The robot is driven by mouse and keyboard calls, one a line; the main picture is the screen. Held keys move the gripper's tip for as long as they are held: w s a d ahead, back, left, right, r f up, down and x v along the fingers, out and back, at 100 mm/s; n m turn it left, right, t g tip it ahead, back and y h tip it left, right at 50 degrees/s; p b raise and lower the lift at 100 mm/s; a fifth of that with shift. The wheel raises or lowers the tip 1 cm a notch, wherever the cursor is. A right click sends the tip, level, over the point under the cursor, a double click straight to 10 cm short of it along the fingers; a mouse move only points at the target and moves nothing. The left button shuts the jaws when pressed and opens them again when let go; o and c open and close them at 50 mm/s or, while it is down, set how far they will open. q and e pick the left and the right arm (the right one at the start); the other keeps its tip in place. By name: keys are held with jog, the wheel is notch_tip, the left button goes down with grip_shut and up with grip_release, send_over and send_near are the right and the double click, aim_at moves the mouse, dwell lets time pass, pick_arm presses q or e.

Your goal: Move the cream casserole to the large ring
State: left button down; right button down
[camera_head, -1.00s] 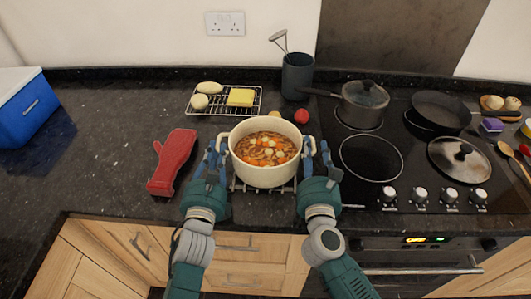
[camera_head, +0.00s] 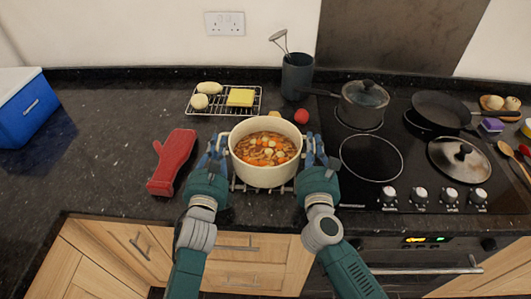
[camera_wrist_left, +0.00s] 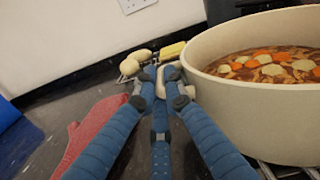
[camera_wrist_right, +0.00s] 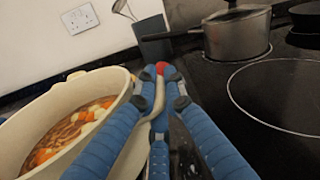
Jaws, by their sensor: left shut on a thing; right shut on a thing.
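The cream casserole (camera_head: 266,176), full of soup with orange and pale chunks, sits upright over a wire rack on the counter at the centre of the head view. It also shows in the left wrist view (camera_wrist_left: 270,115) and the right wrist view (camera_wrist_right: 25,140). My left gripper (camera_head: 217,146) is shut on its left handle. My right gripper (camera_head: 315,147) is shut on its right handle. The fingers partly hide both handles. The large ring (camera_head: 371,158) is an empty marked circle on the black hob, right of the casserole.
A lidded saucepan (camera_head: 363,103) stands behind the large ring. A frying pan (camera_head: 440,110) and a lid (camera_head: 459,158) lie further right. A utensil pot (camera_head: 297,77), a red tomato (camera_head: 301,116) and a rack with butter (camera_head: 240,97) are behind. A red mitt (camera_head: 172,162) lies left.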

pick_arm(q)
jog(key=shift+r, duration=0.4)
pick_arm(e)
jog(key=shift+r, duration=0.4)
pick_arm(q)
jog(key=shift+w+d, duration=0.1)
jog(key=shift+w, duration=0.05)
pick_arm(e)
jog(key=shift+w, duration=0.15)
